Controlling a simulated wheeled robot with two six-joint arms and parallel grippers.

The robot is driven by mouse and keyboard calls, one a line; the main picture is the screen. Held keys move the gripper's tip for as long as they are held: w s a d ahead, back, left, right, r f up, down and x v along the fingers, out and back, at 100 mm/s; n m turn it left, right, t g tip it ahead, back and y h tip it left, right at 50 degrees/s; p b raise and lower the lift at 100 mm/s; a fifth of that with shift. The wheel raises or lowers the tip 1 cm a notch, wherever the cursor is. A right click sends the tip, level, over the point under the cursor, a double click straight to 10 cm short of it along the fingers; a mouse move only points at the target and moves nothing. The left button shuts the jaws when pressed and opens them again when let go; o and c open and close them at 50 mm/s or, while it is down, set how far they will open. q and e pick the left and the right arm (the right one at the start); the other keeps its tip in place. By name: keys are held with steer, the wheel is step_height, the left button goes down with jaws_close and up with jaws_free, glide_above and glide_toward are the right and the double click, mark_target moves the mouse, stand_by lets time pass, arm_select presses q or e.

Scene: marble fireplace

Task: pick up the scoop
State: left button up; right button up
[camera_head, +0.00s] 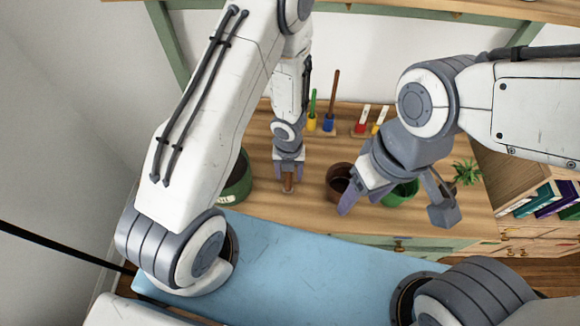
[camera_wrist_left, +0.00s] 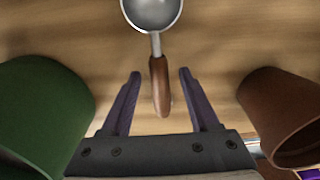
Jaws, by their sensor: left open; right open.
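The scoop lies on the wooden tabletop, its brown handle (camera_wrist_left: 160,88) and round metal bowl (camera_wrist_left: 153,12) showing in the left wrist view. The bowl is cut off by the top edge there. My left gripper (camera_wrist_left: 156,92) is open, with one finger on each side of the handle and a gap on both sides. In the head view my left gripper (camera_head: 288,184) points down at the table, with the handle (camera_head: 288,181) between its fingers and the bowl hidden. My right gripper (camera_head: 366,199) is open and empty, to the right near the pots.
A green pot (camera_wrist_left: 40,112) stands left of my left gripper and a brown pot (camera_wrist_left: 285,112) right of it. Another green pot (camera_head: 402,192) is near my right gripper. Several colour-handled tools (camera_head: 330,105) stand behind. A blue surface (camera_head: 290,265) lies in front.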

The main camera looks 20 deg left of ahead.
arm_select(q)
jaws_close()
steer(key=shift+r+p, duration=0.8)
step_height(320, 180, up, 3)
steer(key=p, duration=0.3)
steer(key=shift+r, duration=0.1)
steer(key=s+d+r+p, duration=0.3)
steer(key=d+r+p, duration=0.3)
steer(key=d, duration=0.5)
steer(key=shift+s+p, duration=0.2)
steer(key=shift+p, duration=0.95)
